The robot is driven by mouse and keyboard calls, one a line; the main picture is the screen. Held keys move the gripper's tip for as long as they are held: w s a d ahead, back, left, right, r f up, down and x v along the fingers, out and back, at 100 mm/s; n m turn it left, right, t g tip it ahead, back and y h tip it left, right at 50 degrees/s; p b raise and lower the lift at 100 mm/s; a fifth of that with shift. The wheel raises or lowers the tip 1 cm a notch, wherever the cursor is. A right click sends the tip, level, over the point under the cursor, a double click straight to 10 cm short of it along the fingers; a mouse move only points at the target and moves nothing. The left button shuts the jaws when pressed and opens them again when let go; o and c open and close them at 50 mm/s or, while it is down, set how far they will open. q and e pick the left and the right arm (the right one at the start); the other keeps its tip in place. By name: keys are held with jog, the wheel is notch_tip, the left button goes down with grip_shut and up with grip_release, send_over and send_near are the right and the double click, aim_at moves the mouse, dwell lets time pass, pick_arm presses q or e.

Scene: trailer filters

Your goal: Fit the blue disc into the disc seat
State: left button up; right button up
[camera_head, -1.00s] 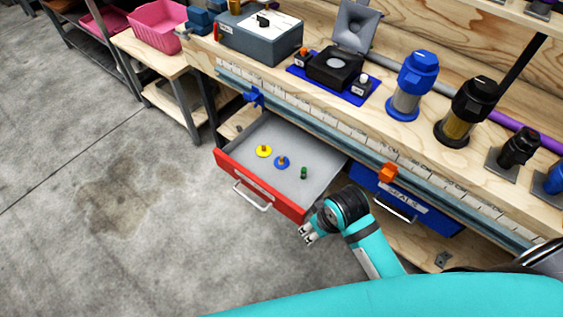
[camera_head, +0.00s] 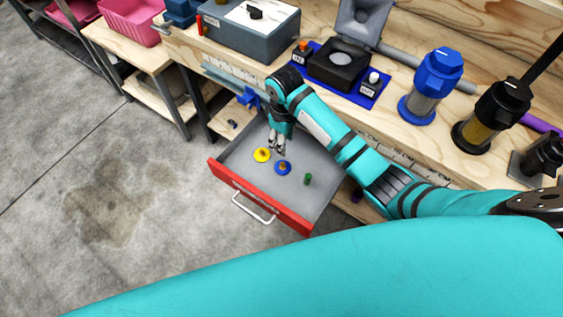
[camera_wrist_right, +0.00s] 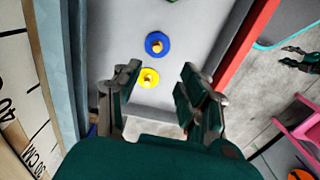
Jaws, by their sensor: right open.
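The blue disc (camera_head: 283,168) with a brass-coloured knob lies flat in the open red-fronted drawer (camera_head: 262,196). It also shows in the right wrist view (camera_wrist_right: 157,43). My right gripper (camera_head: 277,148) reaches down over the drawer, open and empty, just behind the blue disc and a yellow disc (camera_head: 262,155). In the right wrist view its fingers (camera_wrist_right: 160,92) are spread either side of the yellow disc's near side. A black block with a round grey top (camera_head: 341,59), possibly the disc seat, stands on the bench. Dark fingers (camera_wrist_right: 303,60) at the wrist view's right edge look like my left gripper.
A small green piece (camera_head: 308,179) lies in the drawer right of the blue disc. On the bench are a grey box (camera_head: 250,35), a blue mat (camera_head: 369,96) under the black block, and a blue-capped cylinder (camera_head: 430,85). The floor left of the drawer is clear.

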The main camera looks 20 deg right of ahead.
send_over(282, 163)
jog(key=s, duration=0.1)
notch_tip(282, 163, down, 4)
pick_arm(q)
jog(key=s+f+g, duration=0.1)
jog(key=s, duration=0.5)
pick_arm(e)
notch_tip(282, 163, down, 2)
jog(key=shift+f+b, duration=0.15)
jog(key=shift+b, duration=0.25)
notch_tip(282, 163, down, 2)
jog(key=shift+w+d+f, duration=0.1)
jog(key=shift+w+f, duration=0.05)
jog(key=shift+f, duration=0.25)
jog(key=f, duration=0.1)
jog(key=f+b, duration=0.1)
jog(key=f, duration=0.2)
jog(key=shift+w+f, duration=0.25)
jog(key=shift+w, duration=0.05)
jog(key=shift+f, duration=0.1)
pick_arm(q)
jog(key=shift+t, duration=0.3)
jog(key=w, duration=0.1)
jog(key=w+f, duration=0.1)
jog(key=w, duration=0.1)
jog(key=shift+w+f, duration=0.3)
jog(key=shift+w, duration=0.1)
pick_arm(e)
grip_shut()
